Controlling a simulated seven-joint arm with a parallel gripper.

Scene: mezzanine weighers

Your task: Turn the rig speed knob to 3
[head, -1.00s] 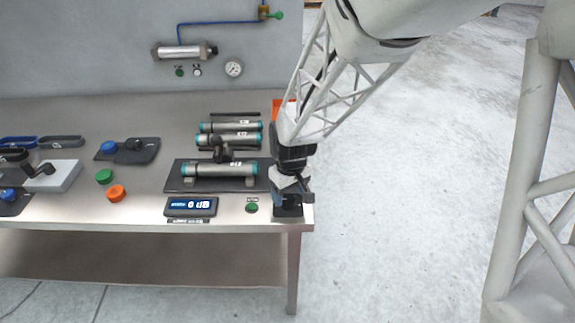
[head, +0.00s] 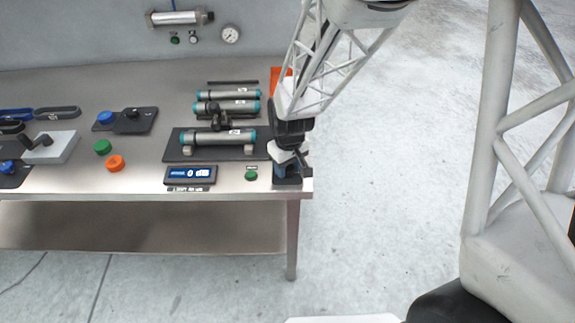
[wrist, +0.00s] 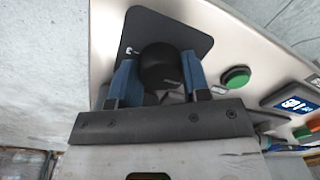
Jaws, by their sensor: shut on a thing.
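The rig speed knob (wrist: 160,66) is a round black knob on a dark square plate (wrist: 140,25) in the wrist view. My gripper (wrist: 158,82) is shut on it, with one blue finger on each side. The knob's setting cannot be read; a small white mark shows on the plate at its left. In the head view my gripper (head: 288,165) is at the table's front right corner, over the dark plate (head: 287,183), and hides the knob.
A green button (head: 251,175) and a blue-lit display (head: 190,174) are just left of my gripper. Behind them, a cylinder (head: 218,138) lies on a black base, with more cylinders beyond. The table (head: 226,187) ends right of my gripper, with open floor beyond.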

